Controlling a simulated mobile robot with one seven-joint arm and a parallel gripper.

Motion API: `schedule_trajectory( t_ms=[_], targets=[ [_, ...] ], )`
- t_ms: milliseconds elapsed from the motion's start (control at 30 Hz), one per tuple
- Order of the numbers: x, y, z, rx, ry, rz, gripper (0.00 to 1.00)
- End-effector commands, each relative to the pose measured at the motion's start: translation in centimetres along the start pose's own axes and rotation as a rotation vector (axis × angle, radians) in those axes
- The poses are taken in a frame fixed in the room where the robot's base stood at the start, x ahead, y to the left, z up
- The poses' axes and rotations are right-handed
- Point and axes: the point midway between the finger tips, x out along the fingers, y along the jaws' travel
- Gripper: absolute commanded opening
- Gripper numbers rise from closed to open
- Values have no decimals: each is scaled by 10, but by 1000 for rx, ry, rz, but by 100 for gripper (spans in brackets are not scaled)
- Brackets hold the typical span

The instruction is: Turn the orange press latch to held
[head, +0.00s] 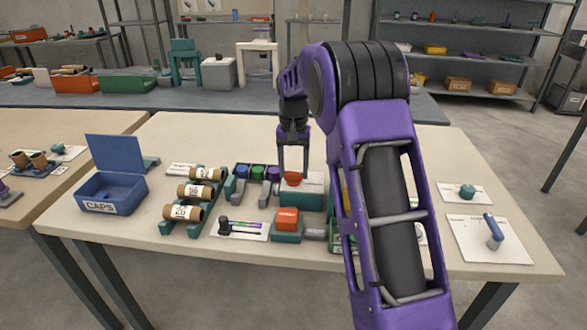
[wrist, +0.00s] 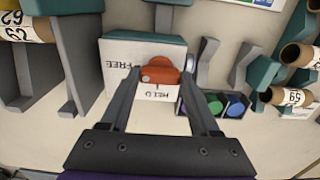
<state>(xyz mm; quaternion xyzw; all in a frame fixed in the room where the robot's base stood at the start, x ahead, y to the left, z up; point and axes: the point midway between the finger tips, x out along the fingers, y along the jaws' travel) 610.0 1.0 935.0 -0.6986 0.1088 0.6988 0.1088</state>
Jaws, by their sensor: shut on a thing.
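The orange press latch (head: 293,178) sits on a teal block with a white label plate (head: 308,185), left of my purple arm in the head view. In the wrist view the latch (wrist: 160,71) is a rounded orange knob. The plate reads FREE at its left and HELD just below the knob, both upside down. My gripper (head: 293,169) points down with its fingers on both sides of the latch, and it is shut on it. The fingers (wrist: 160,78) flank the knob in the wrist view. I cannot tell exactly which way the latch points.
A second orange block (head: 287,219) on a teal base stands in front. Left of the latch are a rack with coloured caps (head: 257,173), cardboard tubes with labels (head: 195,191) and a blue CAPS box (head: 108,188). My arm hides part of the table (head: 480,265).

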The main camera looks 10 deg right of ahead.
Motion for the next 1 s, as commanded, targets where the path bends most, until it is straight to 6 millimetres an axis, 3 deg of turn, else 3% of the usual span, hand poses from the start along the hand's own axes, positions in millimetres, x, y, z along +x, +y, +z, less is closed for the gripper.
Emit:
schedule_trajectory(
  t_ms=[367, 1000],
  targets=[
    [-4, 0, 0, -156, 0, -1, 7],
    [-4, 0, -1, -750, 2, -1, 7]
  ],
)
